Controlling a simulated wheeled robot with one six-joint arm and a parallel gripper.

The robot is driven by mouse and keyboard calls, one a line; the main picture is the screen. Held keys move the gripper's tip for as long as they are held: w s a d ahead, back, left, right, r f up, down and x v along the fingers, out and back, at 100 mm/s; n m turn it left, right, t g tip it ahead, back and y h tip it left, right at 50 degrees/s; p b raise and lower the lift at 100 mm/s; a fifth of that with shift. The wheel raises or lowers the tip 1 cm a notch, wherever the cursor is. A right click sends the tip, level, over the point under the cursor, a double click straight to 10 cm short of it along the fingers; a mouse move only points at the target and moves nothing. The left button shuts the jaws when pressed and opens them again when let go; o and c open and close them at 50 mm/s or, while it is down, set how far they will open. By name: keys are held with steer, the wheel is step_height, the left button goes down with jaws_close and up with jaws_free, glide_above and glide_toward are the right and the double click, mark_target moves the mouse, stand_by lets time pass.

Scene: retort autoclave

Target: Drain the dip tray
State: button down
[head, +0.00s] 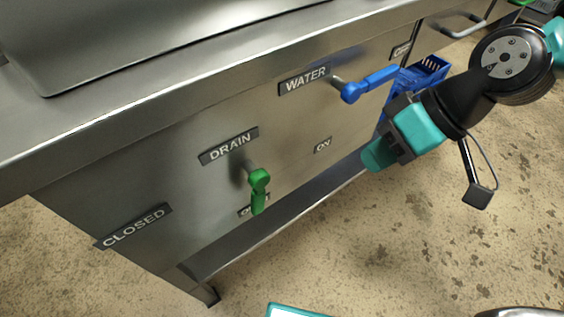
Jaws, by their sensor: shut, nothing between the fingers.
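The green drain handle (259,190) sits on the steel front panel under a DRAIN label (229,145). It points down, toward a small label (246,211) that it partly covers. A CLOSED label (134,227) is to its left. The steel unit's top (130,110) shows at the upper left; I cannot make out the dip tray's inside or any liquid. My gripper (377,156) is shut and empty, to the right of the green handle and apart from it, in front of the panel.
A blue water handle (370,83) sticks out rightward under a WATER label (304,80), above my gripper. An ON label (322,145) is below it. A blue crate (428,68) stands behind my arm. A lower steel ledge (290,219) runs under the panel. The speckled floor in front is mostly clear.

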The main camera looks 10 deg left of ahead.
mark_target(258, 194)
steer(key=s+a+f+n+y+p, duration=0.1)
steer(key=s+a+f+p, duration=0.1)
steer(key=a+f, duration=0.9)
steer(key=shift+s+a+f, duration=0.25)
steer(key=shift+a, duration=1.4)
